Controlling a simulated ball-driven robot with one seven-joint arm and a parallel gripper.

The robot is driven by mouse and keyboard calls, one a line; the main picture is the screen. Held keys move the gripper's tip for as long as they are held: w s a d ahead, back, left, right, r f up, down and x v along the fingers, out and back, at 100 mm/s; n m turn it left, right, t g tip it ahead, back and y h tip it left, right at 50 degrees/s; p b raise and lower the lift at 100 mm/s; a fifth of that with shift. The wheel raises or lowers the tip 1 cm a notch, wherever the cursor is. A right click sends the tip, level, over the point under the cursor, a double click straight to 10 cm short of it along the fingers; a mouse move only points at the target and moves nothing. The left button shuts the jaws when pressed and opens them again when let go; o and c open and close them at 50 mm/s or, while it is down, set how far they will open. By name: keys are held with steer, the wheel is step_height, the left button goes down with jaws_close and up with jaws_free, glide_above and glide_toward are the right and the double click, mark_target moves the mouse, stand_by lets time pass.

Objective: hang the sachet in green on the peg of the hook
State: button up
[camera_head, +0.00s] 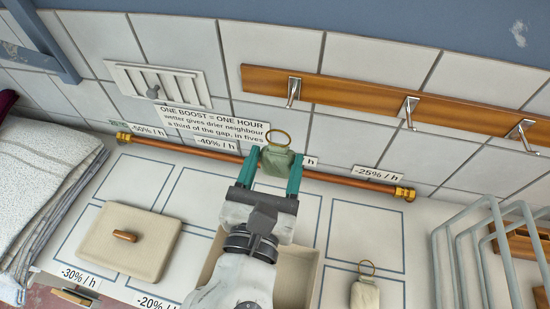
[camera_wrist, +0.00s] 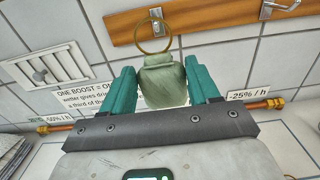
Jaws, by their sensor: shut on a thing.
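The green sachet (camera_head: 277,161) with a brass ring on top is held upright between the teal fingers of my gripper (camera_head: 280,168). In the wrist view the sachet (camera_wrist: 165,84) sits between both fingertips, its ring (camera_wrist: 153,38) standing up above them. A wooden rail (camera_head: 350,100) on the tiled wall carries metal hooks. The left hook (camera_head: 293,92) is up and slightly right of the ring in the head view. In the wrist view this hook (camera_wrist: 157,14) shows just above the ring, which overlaps the rail's lower edge. The depth between ring and peg is hard to tell.
A copper pipe (camera_head: 330,180) runs along the wall below the rail. A second, cream sachet (camera_head: 365,295) lies on the marked counter at right. A beige lidded pad (camera_head: 115,241), folded cloth (camera_head: 40,190) and a grey wire rack (camera_head: 480,250) flank the area.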

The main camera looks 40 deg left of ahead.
steer(key=f+b+x, duration=0.2)
steer(key=b+x, duration=0.1)
steer(key=x, duration=0.7)
stand_by(1.1)
steer(key=shift+s, duration=0.1)
stand_by(0.5)
steer(key=o, duration=1.1)
steer(key=b+v, duration=0.1)
steer(key=v, duration=0.9)
steer(key=shift+s+d+f, duration=0.1)
steer(key=shift+s+d, duration=0.1)
steer(key=shift+s, duration=0.1)
